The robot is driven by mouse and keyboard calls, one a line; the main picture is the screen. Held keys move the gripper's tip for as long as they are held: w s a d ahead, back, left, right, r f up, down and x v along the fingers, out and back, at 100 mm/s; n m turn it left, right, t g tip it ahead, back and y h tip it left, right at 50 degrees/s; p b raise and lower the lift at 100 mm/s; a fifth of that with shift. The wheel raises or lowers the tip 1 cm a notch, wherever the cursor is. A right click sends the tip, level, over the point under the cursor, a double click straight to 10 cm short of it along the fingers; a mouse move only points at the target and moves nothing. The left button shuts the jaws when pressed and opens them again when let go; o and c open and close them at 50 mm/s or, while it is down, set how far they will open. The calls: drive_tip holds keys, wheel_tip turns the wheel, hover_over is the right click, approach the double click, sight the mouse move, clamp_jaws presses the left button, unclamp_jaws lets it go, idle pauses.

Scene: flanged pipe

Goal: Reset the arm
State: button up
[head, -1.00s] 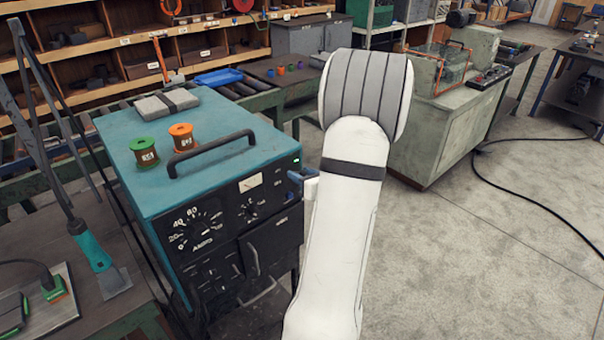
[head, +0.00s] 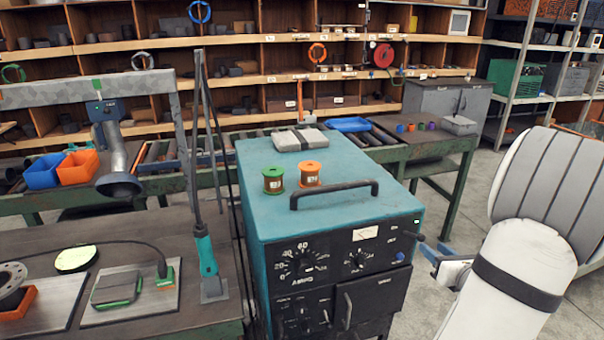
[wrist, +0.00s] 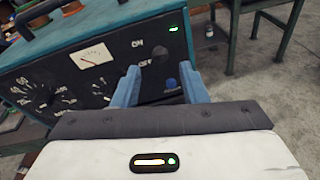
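My gripper (wrist: 159,72) has two blue fingers standing apart, with nothing seen clamped between them. It faces the upper right of the front panel of the teal welding machine (head: 330,185). The dark switch knob (wrist: 160,54), beside the ON and OFF labels, shows between and beyond the fingertips. Whether a finger touches it I cannot tell. A green light (wrist: 173,29) glows above it. In the head view my gripper (head: 431,252) is small, at the machine's right front edge, and partly hidden by my wrist. My arm is bent at the right of that view.
Green and orange spools (head: 309,174) and a grey block (head: 300,139) lie on the machine. Open floor (head: 408,312) lies right of the machine.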

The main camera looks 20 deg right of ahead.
drive_tip(key=w+a+r+n+g+y, duration=0.15)
drive_tip(key=a+n+g+y, duration=0.3)
drive_tip(key=a+n, duration=0.65)
drive_tip(key=w+a+r+n+g+y, duration=0.1)
drive_tip(key=w+a+n+g+y, duration=0.3)
drive_tip(key=a, duration=1.1)
drive_tip(key=s+a+r+n+g+h, duration=0.1)
drive_tip(key=s+a+n, duration=0.4)
drive_tip(key=n, duration=0.7)
drive_tip(key=s+a+r+n+g+h, duration=0.2)
drive_tip(key=s+a+n+h, duration=0.3)
drive_tip(key=s+n, duration=0.3)
drive_tip(key=n, duration=0.4)
drive_tip(key=shift+n+g, duration=0.3)
drive_tip(key=shift+g, duration=0.05)
